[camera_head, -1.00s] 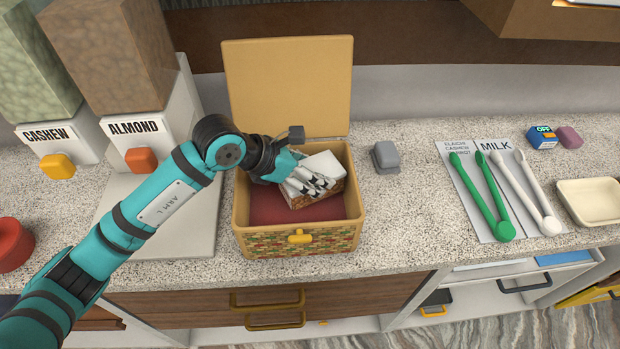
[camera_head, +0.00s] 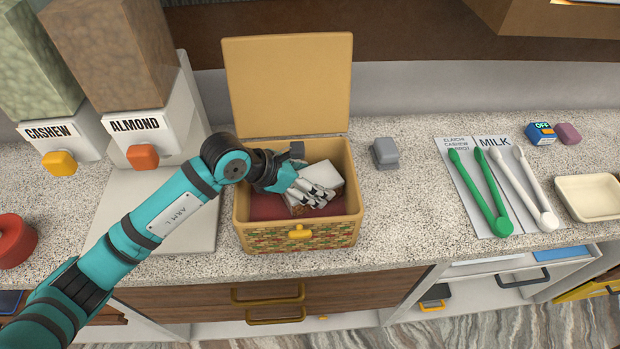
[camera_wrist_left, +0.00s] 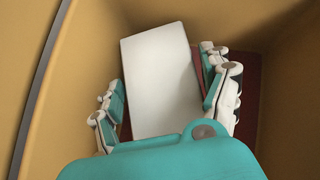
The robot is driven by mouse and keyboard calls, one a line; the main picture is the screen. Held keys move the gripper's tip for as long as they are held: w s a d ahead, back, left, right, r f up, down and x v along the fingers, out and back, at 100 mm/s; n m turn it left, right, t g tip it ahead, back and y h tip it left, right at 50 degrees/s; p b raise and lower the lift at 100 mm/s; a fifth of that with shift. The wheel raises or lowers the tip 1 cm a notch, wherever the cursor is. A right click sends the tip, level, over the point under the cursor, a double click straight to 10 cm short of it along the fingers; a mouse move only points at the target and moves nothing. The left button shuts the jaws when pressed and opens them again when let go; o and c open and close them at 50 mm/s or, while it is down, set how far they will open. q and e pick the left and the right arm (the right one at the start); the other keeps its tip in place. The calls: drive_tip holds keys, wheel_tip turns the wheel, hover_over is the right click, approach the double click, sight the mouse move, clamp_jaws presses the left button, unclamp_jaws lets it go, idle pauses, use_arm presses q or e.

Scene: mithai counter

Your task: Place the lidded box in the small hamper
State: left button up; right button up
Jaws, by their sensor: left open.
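The small hamper (camera_head: 242,206) is a yellow box with a patterned front and a raised lid (camera_head: 290,85), standing open on the counter. The lidded box (camera_head: 326,174), with a white top, is inside the hamper on the dark red floor. In the left wrist view the white lid (camera_wrist_left: 160,80) lies between my fingers, within the hamper's yellow walls. My left gripper (camera_head: 316,196) is down in the hamper at the box, open, with fingers on both sides of it. Whether the fingers touch the box is hard to tell. My right gripper is out of view.
A grey block (camera_head: 385,153) stands right of the hamper. Green tongs (camera_head: 480,190) and white tongs (camera_head: 530,190) lie on a labelled sheet, with a cream tray (camera_head: 590,198) beyond. The almond dispenser (camera_head: 135,125) stands at the left.

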use_arm(q)
drive_tip(key=shift+r, duration=0.1)
drive_tip(key=shift+a+r, duration=0.15)
drive_tip(key=b+v, duration=0.2)
drive_tip(key=v, duration=0.9)
drive_tip(key=shift+a+r, duration=0.25)
drive_tip(key=shift+s, duration=0.15)
